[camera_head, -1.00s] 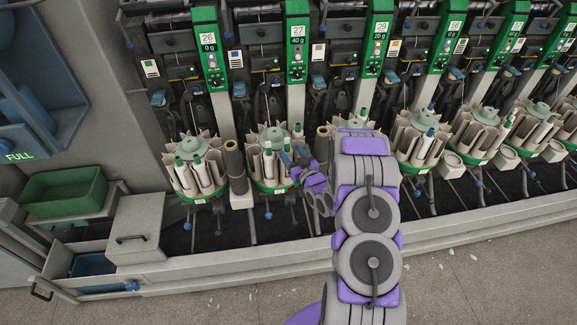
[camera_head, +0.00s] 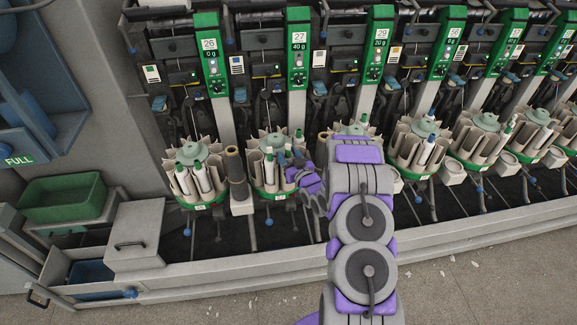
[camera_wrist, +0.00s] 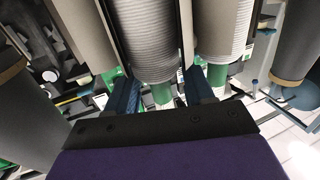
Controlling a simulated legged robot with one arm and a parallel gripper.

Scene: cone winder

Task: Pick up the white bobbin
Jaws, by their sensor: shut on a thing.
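The white bobbin (camera_wrist: 150,40) is a ridged white cylinder with a green tip in the wrist view. It sits between the two dark blue fingers of my gripper (camera_wrist: 162,92), which is shut on it. In the head view, my gripper (camera_head: 291,163) reaches in from the right at the round bobbin magazine (camera_head: 270,195) under unit 27. Other white bobbins (camera_head: 268,172) stand in that magazine. A second ridged bobbin (camera_wrist: 225,30) is just right of the held one in the wrist view. My fingers partly hide the held bobbin in the head view.
A dark brown cylinder (camera_head: 236,172) stands left of the magazine. Another magazine (camera_head: 195,178) with white bobbins is under unit 26. A green bin (camera_head: 62,197) and a grey box (camera_head: 136,232) are at the left.

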